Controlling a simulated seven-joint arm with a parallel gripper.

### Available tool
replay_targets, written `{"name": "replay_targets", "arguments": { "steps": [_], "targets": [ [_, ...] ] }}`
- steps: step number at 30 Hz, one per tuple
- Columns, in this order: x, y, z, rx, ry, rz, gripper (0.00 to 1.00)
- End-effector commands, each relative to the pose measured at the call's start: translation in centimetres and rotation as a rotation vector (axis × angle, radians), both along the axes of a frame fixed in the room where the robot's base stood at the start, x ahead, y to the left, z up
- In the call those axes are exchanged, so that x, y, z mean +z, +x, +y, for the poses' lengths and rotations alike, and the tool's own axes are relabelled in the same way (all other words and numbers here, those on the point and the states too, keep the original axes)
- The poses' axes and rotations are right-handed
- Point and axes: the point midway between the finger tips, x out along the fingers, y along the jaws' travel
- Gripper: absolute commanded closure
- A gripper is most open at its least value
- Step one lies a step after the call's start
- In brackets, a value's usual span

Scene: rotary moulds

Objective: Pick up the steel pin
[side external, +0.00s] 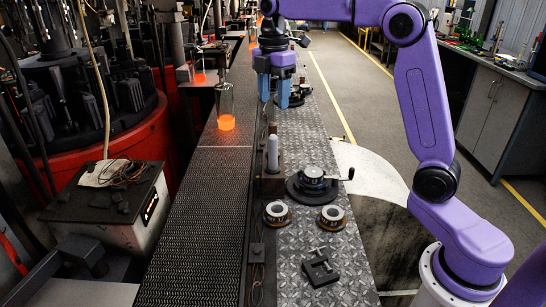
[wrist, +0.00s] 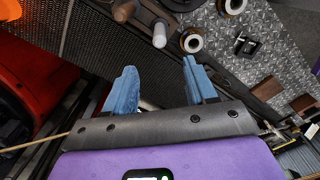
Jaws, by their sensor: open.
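The steel pin appears to be the pale grey upright cylinder (side external: 272,155) with a rounded top, standing at a dark block (side external: 273,186) on the steel plate walkway. In the wrist view, a grey cylinder with a pale end (wrist: 160,35) beyond my fingers looks like the same pin. My gripper (side external: 283,98) is above the plate, behind and higher than the pin in the side view. Its blue fingers (wrist: 160,82) are apart with nothing between them. The pin is outside the fingers.
A crank-handled round fixture (side external: 313,183), two ringed moulds (side external: 277,212) (side external: 331,216) and a small black clamp block (side external: 320,270) sit on the plate. A glowing glass vessel (side external: 225,108) stands on the mesh conveyor (side external: 200,220) at left. Bare plate lies between several of these.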

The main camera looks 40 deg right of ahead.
Motion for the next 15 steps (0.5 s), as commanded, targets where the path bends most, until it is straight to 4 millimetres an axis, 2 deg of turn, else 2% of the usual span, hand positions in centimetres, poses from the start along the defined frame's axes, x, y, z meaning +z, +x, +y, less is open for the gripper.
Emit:
{"name": "replay_targets", "arguments": {
  "steps": [15],
  "targets": [
    [-9.4,-0.2,0.0,-0.001,-0.001,0.005,0.44]
  ]
}}
